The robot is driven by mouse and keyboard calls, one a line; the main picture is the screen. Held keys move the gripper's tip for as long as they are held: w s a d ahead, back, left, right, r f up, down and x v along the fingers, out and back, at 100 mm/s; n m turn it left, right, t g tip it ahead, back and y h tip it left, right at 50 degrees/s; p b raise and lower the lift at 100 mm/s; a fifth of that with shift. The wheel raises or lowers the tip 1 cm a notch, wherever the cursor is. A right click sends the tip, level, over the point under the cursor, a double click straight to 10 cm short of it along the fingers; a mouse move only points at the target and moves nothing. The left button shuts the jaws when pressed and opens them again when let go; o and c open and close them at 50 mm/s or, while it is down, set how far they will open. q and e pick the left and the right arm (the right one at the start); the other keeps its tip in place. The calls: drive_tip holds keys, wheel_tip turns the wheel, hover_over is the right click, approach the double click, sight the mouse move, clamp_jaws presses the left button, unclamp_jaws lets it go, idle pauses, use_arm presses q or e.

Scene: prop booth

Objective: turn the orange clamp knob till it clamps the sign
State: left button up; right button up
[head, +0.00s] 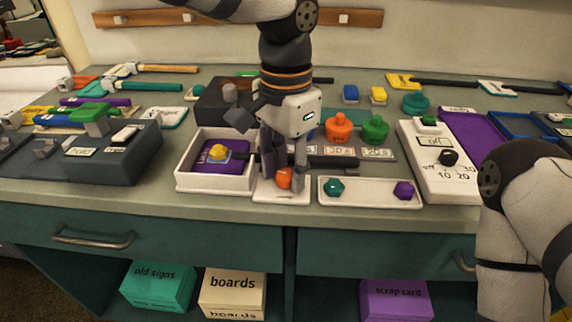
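The orange clamp knob (284,180) stands upright over a small white base plate (283,198) near the front of the counter. My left gripper (284,178) points down over it, one finger on each side. The fingers are drawn in to about the knob's width and look shut on it; the contact is partly hidden. A black bar (334,162) shows just right of the fingers. I cannot make out a sign in the clamp or the clamp's jaw behind the gripper. My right arm shows at the lower right, but its gripper is out of view.
A white tray (213,187) with a purple plate and yellow knob stands close on the left. A white strip (368,202) with teal and purple knobs is close on the right. Orange (339,129) and green (375,131) pieces stand behind. A dark box (85,164) stands farther left.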

use_arm(q)
clamp_jaws()
